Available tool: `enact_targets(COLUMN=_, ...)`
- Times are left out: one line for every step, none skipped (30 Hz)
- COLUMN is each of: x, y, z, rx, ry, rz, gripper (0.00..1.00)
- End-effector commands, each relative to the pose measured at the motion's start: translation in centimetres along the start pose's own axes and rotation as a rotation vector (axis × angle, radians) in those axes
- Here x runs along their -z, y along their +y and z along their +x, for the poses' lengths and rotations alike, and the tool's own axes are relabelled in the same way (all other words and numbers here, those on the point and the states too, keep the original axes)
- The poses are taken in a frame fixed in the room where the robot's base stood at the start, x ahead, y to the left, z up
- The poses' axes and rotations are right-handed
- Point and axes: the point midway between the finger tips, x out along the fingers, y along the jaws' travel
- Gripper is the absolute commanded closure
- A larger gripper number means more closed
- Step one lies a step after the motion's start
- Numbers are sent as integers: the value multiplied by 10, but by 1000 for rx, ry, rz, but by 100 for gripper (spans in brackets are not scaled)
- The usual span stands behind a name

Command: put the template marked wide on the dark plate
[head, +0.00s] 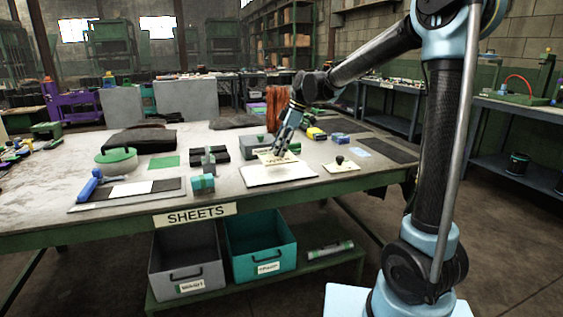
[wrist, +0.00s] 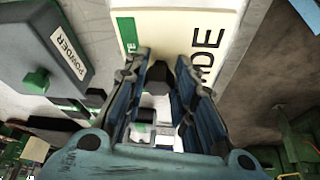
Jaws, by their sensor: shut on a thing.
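A cream template (wrist: 160,25) with a green strip and large black letters ending in "DE" shows in the wrist view; its first letters are hidden behind my fingers. My gripper (wrist: 155,85) is shut on this template, with a dark knob between the fingers. In the head view my gripper (head: 283,148) holds the tilted template (head: 271,158) just above a pale board (head: 280,175); I cannot tell whether they touch. A second cream template (head: 343,167) with a black knob lies to the right. A dark flat plate (head: 388,150) lies at the table's right end.
A grey box marked POWDER (wrist: 55,50) is beside my gripper. Black blocks (head: 208,156), a teal block (head: 203,184) and a green-lidded tub (head: 117,157) stand to the left. A dark mat (head: 170,187) carries a white sheet. Yellow and blue items (head: 317,134) lie behind.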

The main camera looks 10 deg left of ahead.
Motion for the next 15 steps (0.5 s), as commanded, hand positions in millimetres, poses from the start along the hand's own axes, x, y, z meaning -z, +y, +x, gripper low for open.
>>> enact_targets(x=1, y=0, z=4, rx=1, ry=0, rz=-3, gripper=100)
enact_targets(x=1, y=-1, z=5, rx=1, ry=0, rz=-4, gripper=100)
enact_targets(x=1, y=-1, z=7, rx=2, ry=0, rz=-5, gripper=100)
enact_targets(x=1, y=-1, z=9, rx=2, ry=0, rz=-5, gripper=100)
enact_targets(x=0, y=-1, z=11, rx=2, ry=0, rz=-6, gripper=100)
enact_targets(x=-1, y=-1, z=14, rx=3, ry=0, rz=-6, gripper=100)
enact_targets(x=-2, y=-1, z=18, rx=3, ry=0, rz=-6, gripper=100)
enact_targets(x=-3, y=-2, z=21, rx=3, ry=0, rz=-7, gripper=100)
enact_targets(x=-5, y=-1, z=26, rx=3, ry=0, rz=-7, gripper=100)
enact_targets(x=-6, y=-1, z=31, rx=3, ry=0, rz=-7, gripper=100)
enact_targets(x=-8, y=-1, z=35, rx=3, ry=0, rz=-7, gripper=100)
enact_targets(x=-10, y=-1, z=39, rx=3, ry=0, rz=-7, gripper=100)
enact_targets(x=-11, y=-2, z=42, rx=3, ry=0, rz=-7, gripper=100)
enact_targets(x=-12, y=-2, z=44, rx=3, ry=0, rz=-7, gripper=100)
enact_targets(x=-12, y=-2, z=45, rx=3, ry=0, rz=-7, gripper=100)
